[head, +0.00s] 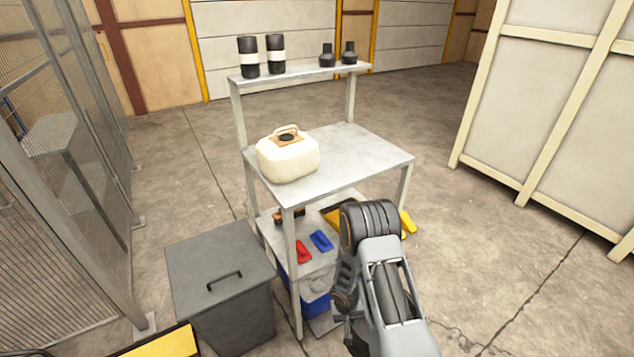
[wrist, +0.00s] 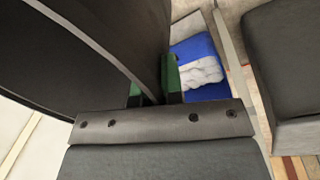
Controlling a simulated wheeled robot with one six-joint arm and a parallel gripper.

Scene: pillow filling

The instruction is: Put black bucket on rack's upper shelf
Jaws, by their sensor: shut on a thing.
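In the wrist view a large dark surface, which appears to be the black bucket (wrist: 65,45), fills the upper left. My gripper (wrist: 154,88) has green fingertips shut on its edge, one on each side of the wall. Most of the bucket is outside that view. In the head view my arm reaches to the rack's right front corner and hides my gripper; I cannot make out the bucket there. The rack (head: 365,155) is grey metal.
A cream jerrycan (head: 288,158) stands on the rack's middle shelf. Red (head: 304,252) and blue (head: 321,240) items lie on the lower shelf. A blue bin (wrist: 195,55) with white stuff is low down. A grey lidded bin (head: 221,270) stands left. Floor to the right is clear.

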